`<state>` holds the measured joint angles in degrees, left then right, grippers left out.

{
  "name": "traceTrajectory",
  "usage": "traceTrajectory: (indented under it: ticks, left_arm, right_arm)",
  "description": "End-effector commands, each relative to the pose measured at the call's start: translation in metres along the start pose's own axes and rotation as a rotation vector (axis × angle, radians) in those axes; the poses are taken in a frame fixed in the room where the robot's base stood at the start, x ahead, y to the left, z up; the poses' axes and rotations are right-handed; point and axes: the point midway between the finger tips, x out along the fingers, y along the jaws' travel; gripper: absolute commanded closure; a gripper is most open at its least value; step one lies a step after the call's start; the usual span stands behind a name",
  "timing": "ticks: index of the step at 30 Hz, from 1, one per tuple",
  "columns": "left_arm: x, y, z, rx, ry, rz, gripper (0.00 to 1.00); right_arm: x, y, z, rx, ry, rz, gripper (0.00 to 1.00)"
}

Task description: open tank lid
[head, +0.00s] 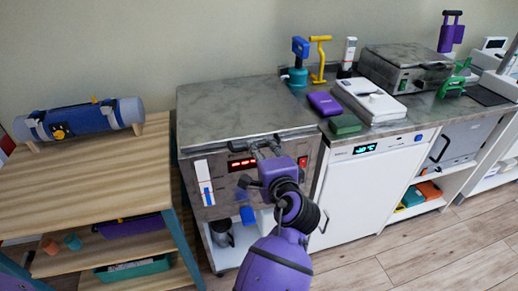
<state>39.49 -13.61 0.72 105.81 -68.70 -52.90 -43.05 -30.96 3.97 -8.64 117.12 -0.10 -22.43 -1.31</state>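The tank (228,172) is a steel box with a red lit display and a red switch on its front. Its flat grey metal lid (235,108) lies level and closed on top. My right gripper is not in view.
A wooden shelf table (95,165) with a rolled blue and grey bundle (80,121) stands left. Right of the tank is a white cabinet (365,190) under a counter holding purple and green boxes, a white device and a second metal appliance (405,62). The wall behind is bare.

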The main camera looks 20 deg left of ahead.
Motion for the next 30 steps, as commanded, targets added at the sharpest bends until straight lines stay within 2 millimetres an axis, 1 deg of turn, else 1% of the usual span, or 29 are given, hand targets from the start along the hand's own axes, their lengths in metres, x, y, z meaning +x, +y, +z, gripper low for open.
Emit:
traceTrajectory:
  ticks: [1, 3, 6, 15, 21, 22, 30]
  left_arm:
    - [0.007, -0.001, -0.001, 0.001, 0.000, -0.002, 0.72]
    - [0.015, 0.000, 0.000, 0.001, 0.000, -0.001, 0.72]
    - [0.021, 0.000, -0.001, 0.000, 0.001, 0.000, 0.72]
    - [0.024, 0.000, 0.000, -0.002, 0.001, 0.001, 0.72]
    - [0.024, 0.001, 0.000, -0.001, 0.001, 0.001, 0.98]
    - [0.024, 0.001, 0.000, -0.001, 0.001, 0.001, 1.00]
    - [0.024, 0.002, 0.000, -0.001, 0.001, 0.003, 1.00]
  right_arm:
    - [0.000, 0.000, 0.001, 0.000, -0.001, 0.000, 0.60]
    - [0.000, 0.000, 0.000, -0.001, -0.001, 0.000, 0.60]
    - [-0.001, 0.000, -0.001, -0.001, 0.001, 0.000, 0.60]
    - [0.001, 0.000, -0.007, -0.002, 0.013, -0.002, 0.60]
    - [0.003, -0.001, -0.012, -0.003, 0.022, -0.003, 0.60]
    - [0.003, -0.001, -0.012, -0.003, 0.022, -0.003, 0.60]
    - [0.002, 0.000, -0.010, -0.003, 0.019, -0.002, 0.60]
